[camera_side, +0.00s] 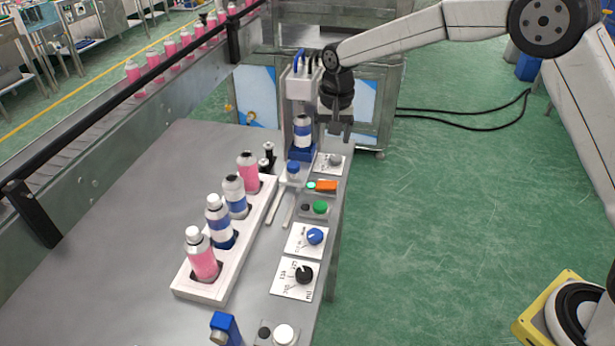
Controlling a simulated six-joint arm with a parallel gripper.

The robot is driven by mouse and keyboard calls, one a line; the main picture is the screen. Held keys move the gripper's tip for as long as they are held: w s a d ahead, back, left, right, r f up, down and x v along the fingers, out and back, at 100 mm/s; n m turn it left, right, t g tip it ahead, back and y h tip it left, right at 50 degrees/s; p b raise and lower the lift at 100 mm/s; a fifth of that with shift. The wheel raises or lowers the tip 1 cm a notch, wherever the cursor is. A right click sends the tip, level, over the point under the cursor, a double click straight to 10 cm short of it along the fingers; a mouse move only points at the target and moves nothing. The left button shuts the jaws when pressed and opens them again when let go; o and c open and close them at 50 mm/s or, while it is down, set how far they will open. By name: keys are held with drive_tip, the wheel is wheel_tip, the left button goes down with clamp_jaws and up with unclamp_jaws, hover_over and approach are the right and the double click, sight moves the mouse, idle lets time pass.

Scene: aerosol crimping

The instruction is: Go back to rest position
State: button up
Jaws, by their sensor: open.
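My gripper (337,128) points down at the back right of the grey table, just right of the crimping machine (301,90). It is open, and I see nothing between its fingers. A blue and white can (303,133) stands upright in the machine, on a blue holder. The gripper is beside this can and looks apart from it, though the depth is hard to judge. My arm reaches in from the upper right.
A white rack (209,290) on the table (130,220) holds several pink and blue cans. Panels with knobs (315,236) and buttons line the right edge. A blue object (225,328) is at the front. A conveyor (100,125) with pink cans runs left. Green floor is clear right of the table.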

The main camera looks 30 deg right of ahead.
drive_tip(key=s+d+f+n, duration=0.1)
drive_tip(key=s+d+n, duration=0.2)
drive_tip(key=s, duration=1)
drive_tip(key=s+d+f+n+t, duration=0.1)
drive_tip(key=s+d, duration=0.3)
drive_tip(key=s, duration=1)
drive_tip(key=shift+d+f+n+t, duration=0.3)
drive_tip(key=shift+f+n, duration=0.25)
drive_tip(key=shift+n, duration=0.35)
